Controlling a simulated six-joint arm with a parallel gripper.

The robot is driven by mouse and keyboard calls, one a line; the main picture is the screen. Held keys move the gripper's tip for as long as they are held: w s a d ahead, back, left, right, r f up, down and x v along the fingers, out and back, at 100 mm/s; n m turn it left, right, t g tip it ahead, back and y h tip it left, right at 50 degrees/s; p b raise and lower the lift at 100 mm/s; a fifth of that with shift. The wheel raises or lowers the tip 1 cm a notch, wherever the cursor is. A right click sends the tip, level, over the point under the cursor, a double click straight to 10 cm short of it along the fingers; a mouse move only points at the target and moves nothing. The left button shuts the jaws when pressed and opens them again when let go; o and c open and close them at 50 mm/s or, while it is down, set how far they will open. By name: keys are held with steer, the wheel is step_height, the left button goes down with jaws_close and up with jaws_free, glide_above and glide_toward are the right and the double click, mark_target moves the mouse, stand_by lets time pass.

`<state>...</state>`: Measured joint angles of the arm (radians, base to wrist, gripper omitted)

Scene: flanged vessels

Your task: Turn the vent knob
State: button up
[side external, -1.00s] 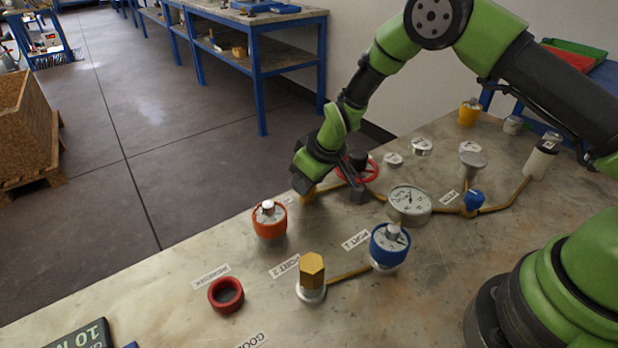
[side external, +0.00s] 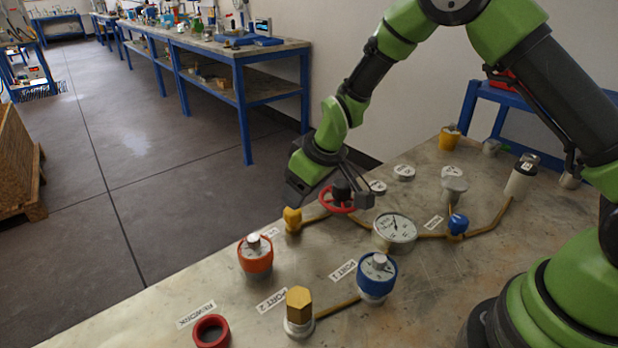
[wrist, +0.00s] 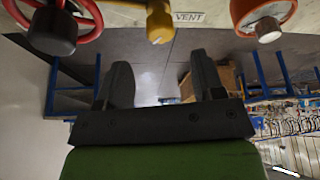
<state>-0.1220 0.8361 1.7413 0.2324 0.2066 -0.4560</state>
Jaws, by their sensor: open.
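The vent knob is yellow (side external: 292,219) and sits at the end of a brass-coloured pipe near the far edge of the bench. In the wrist view the yellow knob (wrist: 159,22) shows at the top edge beside a VENT label (wrist: 188,17). My gripper (side external: 331,193) is open and empty, above and behind the knob, apart from it. In the wrist view my gripper's two dark fingers (wrist: 162,78) are spread, with nothing between them. The knob lies beyond them, roughly centred between them.
A red handwheel (side external: 337,199) stands close to the right of the knob, near my gripper. An orange-capped vessel (side external: 255,258) stands in front of it. A gauge (side external: 394,232), a blue-capped vessel (side external: 376,281) and a brass hex fitting (side external: 299,304) stand on the bench.

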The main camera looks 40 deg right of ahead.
mark_target(293, 217)
steer(key=shift+v, duration=1.45)
steer(key=w+f+n, duration=0.1)
steer(key=f, duration=0.2)
steer(key=w+f+n+y, duration=0.1)
steer(key=f+n, duration=0.1)
steer(key=f, duration=0.1)
steer(key=w+a+f+n, duration=0.1)
steer(key=f, duration=0.2)
steer(key=shift+w+f+g+y, duration=0.15)
steer(key=shift+w+g+y, duration=0.15)
steer(key=shift+w+g, duration=0.1)
steer(key=c, duration=0.9)
